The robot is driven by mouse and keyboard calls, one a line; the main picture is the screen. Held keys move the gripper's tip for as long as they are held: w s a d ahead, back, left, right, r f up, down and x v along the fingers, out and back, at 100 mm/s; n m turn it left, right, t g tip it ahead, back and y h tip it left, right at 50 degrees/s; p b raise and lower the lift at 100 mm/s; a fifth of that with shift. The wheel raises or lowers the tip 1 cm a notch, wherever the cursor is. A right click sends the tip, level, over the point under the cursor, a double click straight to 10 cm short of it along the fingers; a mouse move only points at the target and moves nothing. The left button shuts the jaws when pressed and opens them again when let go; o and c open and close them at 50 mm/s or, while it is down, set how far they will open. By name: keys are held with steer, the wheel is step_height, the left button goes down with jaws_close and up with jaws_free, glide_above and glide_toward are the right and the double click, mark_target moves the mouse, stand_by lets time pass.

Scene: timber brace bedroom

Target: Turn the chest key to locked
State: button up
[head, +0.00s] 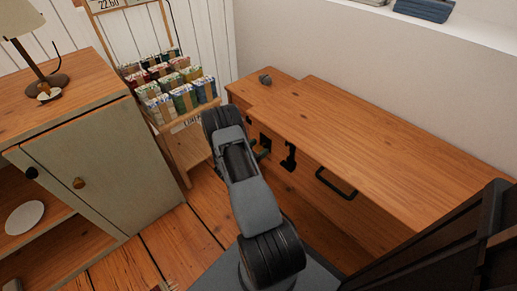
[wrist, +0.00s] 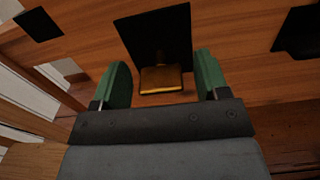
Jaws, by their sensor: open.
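The chest (head: 400,140) is a long wooden box with a plank lid, along the back wall in the head view. In the wrist view its front fills the upper part. A brass key (wrist: 161,79) sticks out in front of a black plate (wrist: 152,33) on that front. My gripper (wrist: 163,80) is open, with one green finger on each side of the key and a gap to either side. In the head view my gripper (head: 262,149) is at the chest front, mostly behind my arm, and the key cannot be made out clearly.
A black latch (head: 289,156) and a black handle (head: 335,184) are on the chest front. A rack of colourful packets (head: 172,85) stands left of the chest. A cabinet (head: 85,160) with a lamp (head: 40,60) is at far left. Floor (head: 180,240) is clear between.

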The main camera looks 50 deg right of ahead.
steer(key=shift+c, duration=0.5)
steer(key=c, duration=0.8)
steer(key=o, duration=0.9)
steer(key=shift+a, duration=0.1)
steer(key=w+a+p, duration=0.1)
steer(key=a+p, duration=0.1)
steer(key=a, duration=1.1)
steer(key=shift+a+p, duration=0.3)
steer(key=shift+p, duration=0.05)
